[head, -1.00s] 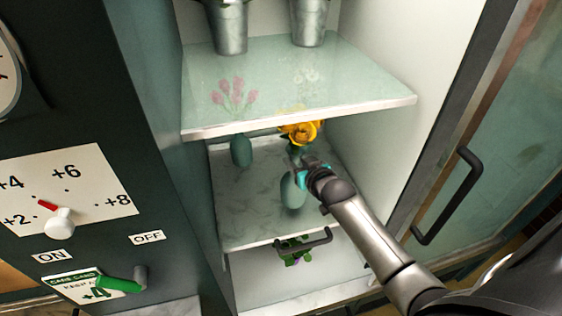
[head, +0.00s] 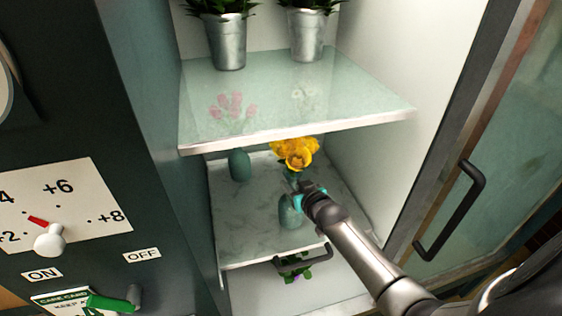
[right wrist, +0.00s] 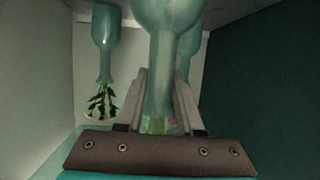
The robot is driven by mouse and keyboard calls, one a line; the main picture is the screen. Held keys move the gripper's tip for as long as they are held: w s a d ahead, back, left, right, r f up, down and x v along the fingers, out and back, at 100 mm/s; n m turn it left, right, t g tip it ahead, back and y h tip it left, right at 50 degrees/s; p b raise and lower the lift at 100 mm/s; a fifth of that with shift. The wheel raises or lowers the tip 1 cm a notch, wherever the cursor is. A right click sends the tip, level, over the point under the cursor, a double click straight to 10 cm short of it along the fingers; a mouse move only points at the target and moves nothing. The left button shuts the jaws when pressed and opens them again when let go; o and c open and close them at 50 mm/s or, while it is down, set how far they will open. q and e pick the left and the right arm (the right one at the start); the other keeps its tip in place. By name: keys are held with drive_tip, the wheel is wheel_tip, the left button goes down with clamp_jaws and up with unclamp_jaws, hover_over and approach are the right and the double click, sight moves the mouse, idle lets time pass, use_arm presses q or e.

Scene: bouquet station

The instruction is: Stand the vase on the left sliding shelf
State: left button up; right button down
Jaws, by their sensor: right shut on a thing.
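The teal vase (head: 290,212) with yellow flowers (head: 296,152) is over the marble sliding shelf (head: 242,240), inside the cabinet below the glass shelf. My right gripper (head: 301,190) is shut on the vase's neck. In the right wrist view the vase (right wrist: 168,14) shows flared side up, its neck between both fingers (right wrist: 158,100). The vase looks upright; I cannot tell whether its base touches the shelf. Its base is outside the wrist view. My left gripper is not in view.
Another teal vase (head: 239,165) stands at the back left of the same shelf. The glass shelf (head: 290,100) overhangs closely, with metal pots (head: 306,38) on it. A black handle (head: 303,258) is at the shelf's front. The open glass door (head: 480,170) is at the right.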

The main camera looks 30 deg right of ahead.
drive_tip(key=c, duration=1)
unclamp_jaws()
drive_tip(key=shift+f, duration=0.15)
drive_tip(key=o, duration=0.5)
drive_tip(key=shift+c, duration=0.2)
